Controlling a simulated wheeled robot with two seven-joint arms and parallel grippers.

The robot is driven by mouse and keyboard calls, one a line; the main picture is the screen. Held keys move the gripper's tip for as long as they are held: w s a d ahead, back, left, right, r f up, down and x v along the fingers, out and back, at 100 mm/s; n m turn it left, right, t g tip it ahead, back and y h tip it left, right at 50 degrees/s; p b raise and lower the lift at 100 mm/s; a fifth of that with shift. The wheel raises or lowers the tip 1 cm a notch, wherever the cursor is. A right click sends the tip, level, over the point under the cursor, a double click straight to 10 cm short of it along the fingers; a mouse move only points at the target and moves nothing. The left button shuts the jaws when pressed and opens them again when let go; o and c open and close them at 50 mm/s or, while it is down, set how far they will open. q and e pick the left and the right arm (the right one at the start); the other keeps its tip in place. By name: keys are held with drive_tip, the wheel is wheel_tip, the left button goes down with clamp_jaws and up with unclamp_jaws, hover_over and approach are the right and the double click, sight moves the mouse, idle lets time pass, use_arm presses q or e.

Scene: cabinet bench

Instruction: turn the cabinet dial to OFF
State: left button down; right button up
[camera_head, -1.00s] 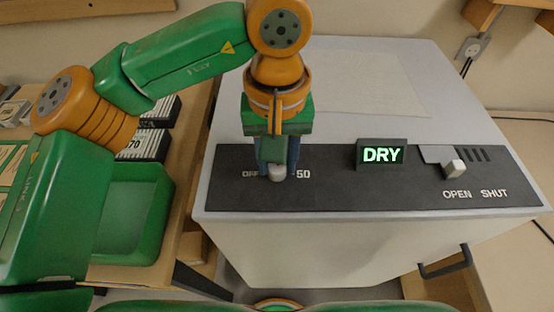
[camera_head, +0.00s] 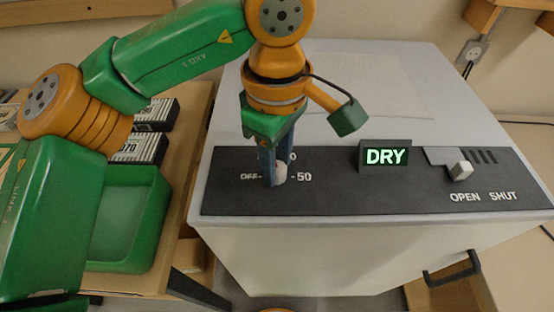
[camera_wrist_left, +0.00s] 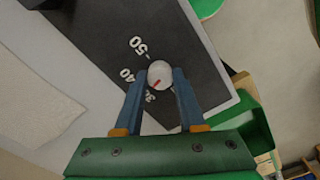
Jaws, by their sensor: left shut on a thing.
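The cabinet dial (camera_head: 280,174) is a small pale round knob on the left part of the dark panel. In the left wrist view the dial (camera_wrist_left: 160,74) shows a red mark pointing down-left, roughly toward the 30. The numbers 50, 40 and 30 show beside it there. My right gripper is not in view.
The dark panel (camera_head: 330,190) also carries a lit DRY display (camera_head: 386,156) and a pale slider (camera_head: 460,170) by OPEN and SHUT. A green bin (camera_head: 125,220) and boxes (camera_head: 140,147) stand on the wooden bench at left. The cabinet top behind is mostly clear.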

use_arm(q)
drive_tip(key=n, duration=0.4)
drive_tip(key=shift+n+b, duration=0.3)
drive_tip(key=shift+b, duration=0.1)
drive_tip(key=n, duration=0.3)
drive_tip(key=shift+n+b, duration=0.3)
drive_tip(key=n, duration=0.3)
drive_tip(key=shift+n+b, duration=0.6)
drive_tip(key=shift+n, duration=1.4)
drive_tip(key=c, duration=0.5)
unclamp_jaws()
drive_tip(key=shift+r, duration=0.15)
wheel_tip(320, 180, up, 7)
drive_tip(key=shift+p, duration=1.1)
